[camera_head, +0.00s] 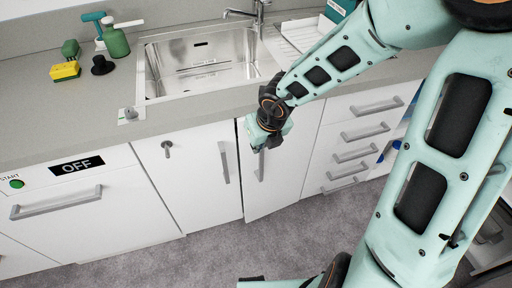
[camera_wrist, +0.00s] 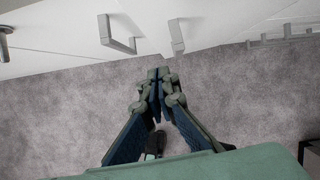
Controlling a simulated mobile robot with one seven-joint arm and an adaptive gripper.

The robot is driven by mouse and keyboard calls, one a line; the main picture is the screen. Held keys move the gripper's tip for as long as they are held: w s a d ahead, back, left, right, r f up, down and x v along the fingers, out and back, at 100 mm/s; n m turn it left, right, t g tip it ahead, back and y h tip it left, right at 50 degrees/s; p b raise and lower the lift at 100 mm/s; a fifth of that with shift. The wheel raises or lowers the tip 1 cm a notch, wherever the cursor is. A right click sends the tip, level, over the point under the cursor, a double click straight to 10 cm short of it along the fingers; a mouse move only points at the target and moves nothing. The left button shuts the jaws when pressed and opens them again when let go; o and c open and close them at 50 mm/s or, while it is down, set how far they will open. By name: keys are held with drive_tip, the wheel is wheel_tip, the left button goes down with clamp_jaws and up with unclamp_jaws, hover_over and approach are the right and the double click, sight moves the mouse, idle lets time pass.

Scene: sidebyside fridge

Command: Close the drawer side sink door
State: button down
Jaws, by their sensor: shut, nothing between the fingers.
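The drawer side sink door (camera_head: 278,187) is the white right-hand door under the sink, beside the drawers. It looks slightly ajar, with a thin dark gap along its left edge. Its upright grey handle (camera_head: 260,166) also shows in the wrist view (camera_wrist: 177,38). My gripper (camera_head: 258,148) is in front of the upper part of this door, close to the handle's top. In the wrist view my gripper's fingertips (camera_wrist: 158,74) are together and empty, over the grey floor. I cannot tell whether the gripper touches the door.
The left sink door (camera_head: 190,180) looks flush; its handle (camera_head: 224,162) is close by. A stack of drawers (camera_head: 350,135) with bar handles stands to the right. The counter (camera_head: 200,108) with the sink (camera_head: 200,65) is above. The carpet floor (camera_head: 215,258) in front is clear.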

sight(245, 135)
drive_tip(key=w+f+b, duration=0.1)
drive_tip(key=f+b, duration=0.1)
drive_tip(key=w+a+f+b, duration=0.1)
drive_tip(key=w+f+b, duration=0.1)
drive_tip(key=w+a+f+b, duration=0.1)
drive_tip(key=w+f+b, duration=0.1)
drive_tip(key=f, duration=0.1)
drive_tip(key=shift+w+a, duration=0.15)
drive_tip(key=shift+w, duration=0.1)
drive_tip(key=shift+w+a+r, duration=0.1)
drive_tip(key=shift+w+a, duration=0.1)
drive_tip(key=shift+w, duration=0.2)
drive_tip(key=shift+r, duration=0.1)
drive_tip(key=shift+w+a+r+p, duration=0.15)
drive_tip(key=shift+w+p, duration=0.1)
drive_tip(key=shift+p, duration=0.3)
drive_tip(key=shift+w+a+p, duration=0.3)
drive_tip(key=shift+w+p, duration=0.25)
drive_tip(key=shift+w, duration=0.1)
drive_tip(key=shift+w+a+p, duration=0.3)
drive_tip(key=shift+w+p, duration=0.2)
drive_tip(key=shift+w, duration=0.1)
drive_tip(key=shift+w+f+m, duration=0.1)
drive_tip(key=shift+f+m, duration=0.15)
drive_tip(key=shift+m, duration=0.05)
drive_tip(key=shift+d, duration=0.1)
